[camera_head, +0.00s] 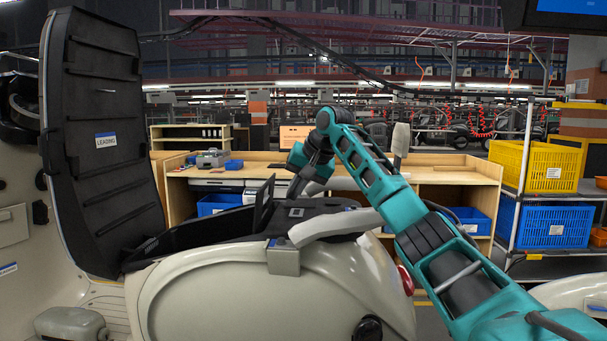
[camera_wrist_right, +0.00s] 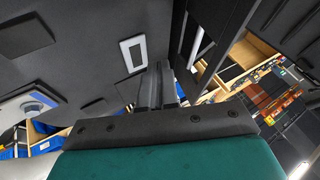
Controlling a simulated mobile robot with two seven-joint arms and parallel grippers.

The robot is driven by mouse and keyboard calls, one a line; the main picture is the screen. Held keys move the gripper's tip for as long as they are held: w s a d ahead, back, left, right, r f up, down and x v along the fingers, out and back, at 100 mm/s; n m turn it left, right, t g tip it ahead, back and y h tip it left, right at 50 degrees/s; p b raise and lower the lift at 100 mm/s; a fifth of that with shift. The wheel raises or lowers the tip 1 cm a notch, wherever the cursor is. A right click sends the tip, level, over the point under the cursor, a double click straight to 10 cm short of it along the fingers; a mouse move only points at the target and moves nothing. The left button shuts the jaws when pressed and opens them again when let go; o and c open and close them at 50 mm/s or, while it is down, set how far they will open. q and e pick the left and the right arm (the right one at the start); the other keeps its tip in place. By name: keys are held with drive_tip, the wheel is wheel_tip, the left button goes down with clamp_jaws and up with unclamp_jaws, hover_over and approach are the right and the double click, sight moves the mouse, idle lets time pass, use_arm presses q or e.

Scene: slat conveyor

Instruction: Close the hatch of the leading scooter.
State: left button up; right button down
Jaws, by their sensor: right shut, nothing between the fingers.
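The leading scooter's hatch (camera_head: 103,150) is a tall black panel with a LEADING label. It stands open and nearly upright at the left of the head view, above the cream scooter body (camera_head: 210,300). A black surface (camera_head: 313,204) with a small grey plate lies along the body's top. My right gripper reaches over the body from the right; its fingertips are hard to make out in the head view. In the wrist view its fingers (camera_wrist_right: 168,78) are together and empty, close to a black surface (camera_wrist_right: 90,60) with a white-framed plate; contact is unclear. My left gripper is out of view.
A light handle-like bar (camera_head: 335,226) stands at the body's rear, beside my right arm. A wooden workbench (camera_head: 450,172) with blue bins is behind. A rack with a yellow crate (camera_head: 535,165) and a blue crate (camera_head: 535,222) stands at the right.

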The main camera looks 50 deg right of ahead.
drive_tip(key=shift+x, duration=0.95)
drive_tip(key=shift+w+a+r+p, duration=0.1)
drive_tip(key=shift+w+a+p, duration=0.25)
drive_tip(key=shift+w+a, duration=0.85)
drive_tip(key=shift+w, duration=0.3)
